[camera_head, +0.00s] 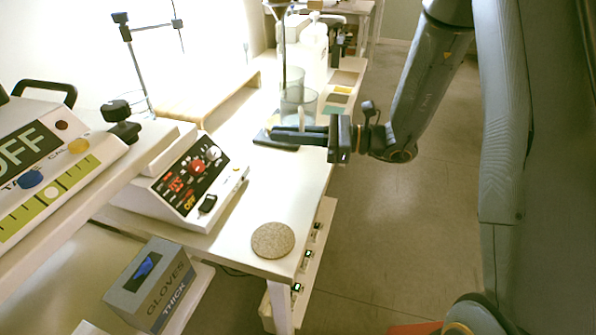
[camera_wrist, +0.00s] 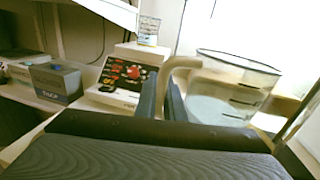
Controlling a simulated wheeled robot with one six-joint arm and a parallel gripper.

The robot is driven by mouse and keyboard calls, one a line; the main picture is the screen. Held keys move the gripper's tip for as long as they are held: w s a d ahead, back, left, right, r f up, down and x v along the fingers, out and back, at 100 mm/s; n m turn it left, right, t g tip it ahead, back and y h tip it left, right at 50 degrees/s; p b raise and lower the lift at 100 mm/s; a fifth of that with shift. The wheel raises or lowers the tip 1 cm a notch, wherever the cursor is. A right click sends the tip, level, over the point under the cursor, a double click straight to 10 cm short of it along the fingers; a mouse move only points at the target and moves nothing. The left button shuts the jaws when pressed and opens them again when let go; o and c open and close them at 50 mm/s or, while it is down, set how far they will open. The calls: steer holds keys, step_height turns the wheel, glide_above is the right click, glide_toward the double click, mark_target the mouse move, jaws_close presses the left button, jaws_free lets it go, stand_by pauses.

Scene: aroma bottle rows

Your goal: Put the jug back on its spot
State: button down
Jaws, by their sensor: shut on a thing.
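The clear jug (camera_head: 306,104) has a pale handle and stands out behind my gripper's fingers in the head view. In the wrist view the jug (camera_wrist: 225,92) shows dark measuring marks and looks upright, with pale contents or a see-through lower part. My gripper (camera_head: 276,133) is shut on the jug's handle (camera_wrist: 180,68), which rises between the two fingers. The jug's base is hidden by the fingers, so I cannot tell whether it touches the surface below. A dark flat plate (camera_head: 262,140) lies under the fingertips.
A round cork mat (camera_head: 273,240) lies bare near the bench's front corner. A control box (camera_head: 190,180) with red buttons stands left. Another clear vessel (camera_head: 291,75) and a thin vertical rod (camera_head: 283,35) are behind the jug. A glove box (camera_head: 150,285) sits lower left.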

step_height(320, 180, down, 10)
steer(key=shift+r, duration=0.1)
stand_by(0.4)
steer(key=c, duration=1.9)
jaws_free()
steer(key=shift+o, duration=0.2)
